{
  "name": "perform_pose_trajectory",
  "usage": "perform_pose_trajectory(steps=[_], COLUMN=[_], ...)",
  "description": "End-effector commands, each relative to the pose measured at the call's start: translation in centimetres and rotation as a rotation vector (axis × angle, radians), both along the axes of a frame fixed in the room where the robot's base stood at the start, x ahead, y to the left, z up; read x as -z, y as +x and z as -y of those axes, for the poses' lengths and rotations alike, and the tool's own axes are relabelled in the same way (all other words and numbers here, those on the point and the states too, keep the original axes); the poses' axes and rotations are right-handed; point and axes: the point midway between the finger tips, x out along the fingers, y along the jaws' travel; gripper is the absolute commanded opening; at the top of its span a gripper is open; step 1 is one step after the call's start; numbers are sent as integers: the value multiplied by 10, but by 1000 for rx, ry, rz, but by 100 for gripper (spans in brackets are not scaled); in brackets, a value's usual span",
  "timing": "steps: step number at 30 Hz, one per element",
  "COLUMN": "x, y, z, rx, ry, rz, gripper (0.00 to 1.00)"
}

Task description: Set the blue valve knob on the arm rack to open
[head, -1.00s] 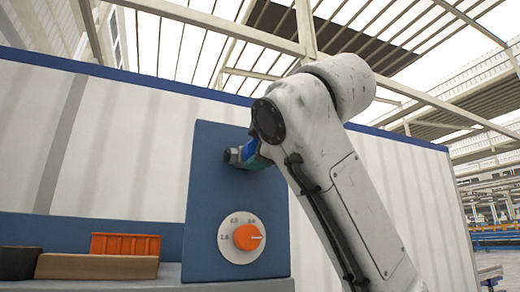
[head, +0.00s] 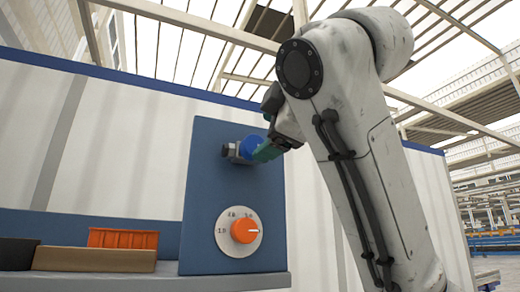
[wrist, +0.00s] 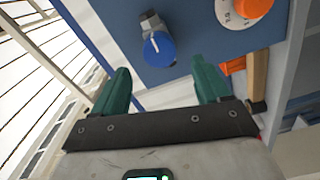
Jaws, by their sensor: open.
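The blue valve knob (head: 251,146) sits on a grey fitting that sticks out of the upper part of the blue panel (head: 208,185). In the wrist view the knob (wrist: 158,50) shows a white mark on its face. My gripper (wrist: 163,88) is open and empty, its two green fingers wide apart. The knob shows ahead of the gap between the fingertips, and neither finger appears to touch it there.
An orange dial (head: 245,230) on a numbered white plate is low on the panel. An orange bin (head: 124,239), a tan block (head: 95,260) and a dark block (head: 17,252) stand on the shelf to the left. A white wall is behind.

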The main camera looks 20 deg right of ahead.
Motion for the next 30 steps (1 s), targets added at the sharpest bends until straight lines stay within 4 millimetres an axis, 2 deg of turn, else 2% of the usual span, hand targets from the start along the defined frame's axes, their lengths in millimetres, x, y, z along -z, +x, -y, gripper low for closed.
perform_pose_trajectory(steps=[3,10,30], x=[3,1,0], y=[-23,-46,-48], z=[-1,-1,0], rx=[-1,-2,-1], ry=[-1,-1,-1], rz=[2,0,-2], gripper=[75,75,75])
